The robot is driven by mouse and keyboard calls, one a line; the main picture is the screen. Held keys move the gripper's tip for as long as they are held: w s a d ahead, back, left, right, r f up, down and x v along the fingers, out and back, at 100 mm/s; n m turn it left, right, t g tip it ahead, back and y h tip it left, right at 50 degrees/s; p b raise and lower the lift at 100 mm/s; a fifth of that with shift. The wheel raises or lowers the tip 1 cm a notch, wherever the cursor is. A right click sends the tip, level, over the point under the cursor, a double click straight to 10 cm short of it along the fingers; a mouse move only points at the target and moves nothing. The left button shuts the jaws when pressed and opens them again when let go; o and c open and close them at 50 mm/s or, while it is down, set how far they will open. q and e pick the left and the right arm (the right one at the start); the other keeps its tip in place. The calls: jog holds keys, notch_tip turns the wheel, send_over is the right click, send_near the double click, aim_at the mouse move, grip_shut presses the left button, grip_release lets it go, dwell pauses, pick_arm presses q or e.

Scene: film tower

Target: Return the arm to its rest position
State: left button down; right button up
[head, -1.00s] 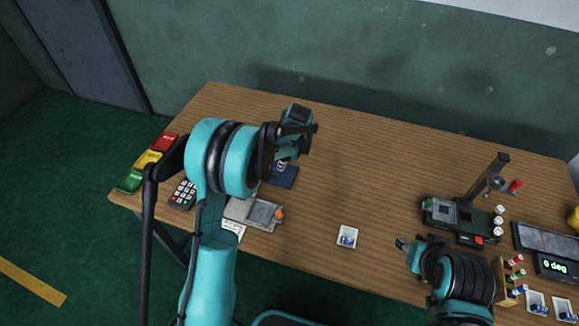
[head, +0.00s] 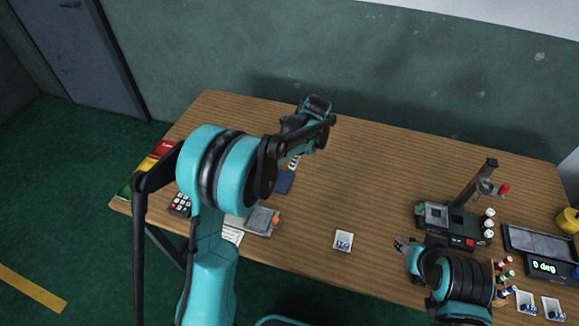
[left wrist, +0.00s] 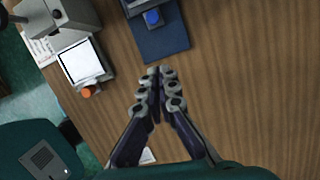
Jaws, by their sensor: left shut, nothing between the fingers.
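My left arm rises from the bottom of the head view and bends over the left half of the table. Its gripper (head: 293,162) hangs above the table beside a dark blue pad (head: 283,182), partly hidden by the wrist. In the left wrist view the fingers (left wrist: 160,78) are closed together with nothing between them, and the pad (left wrist: 165,42) lies just beyond the tips with a blue-topped object (left wrist: 152,18) at its upper edge. My right gripper (head: 402,246) shows only as a small grey end low at the right; its fingers are not clear.
A wooden table (head: 370,180) has a wide clear middle. A grey device (head: 262,220), a keypad (head: 180,204) and coloured trays (head: 161,149) are at left. A small white tray (head: 343,241) is at front. A stand (head: 455,222), several vials and a scale (head: 555,268) are at right.

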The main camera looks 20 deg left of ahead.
pick_arm(q)
jog(key=s+r+n+t+h, duration=0.2)
jog(key=s+r+n+t, duration=0.1)
jog(key=s+r+n, duration=0.85)
jog(key=s+n+t, duration=0.3)
jog(key=s+n, duration=0.5)
jog(key=s, duration=0.6)
jog(key=shift+a+f+n+t+h, duration=0.3)
jog(key=shift+a+n+h, duration=0.05)
jog(key=shift+a+h, duration=0.05)
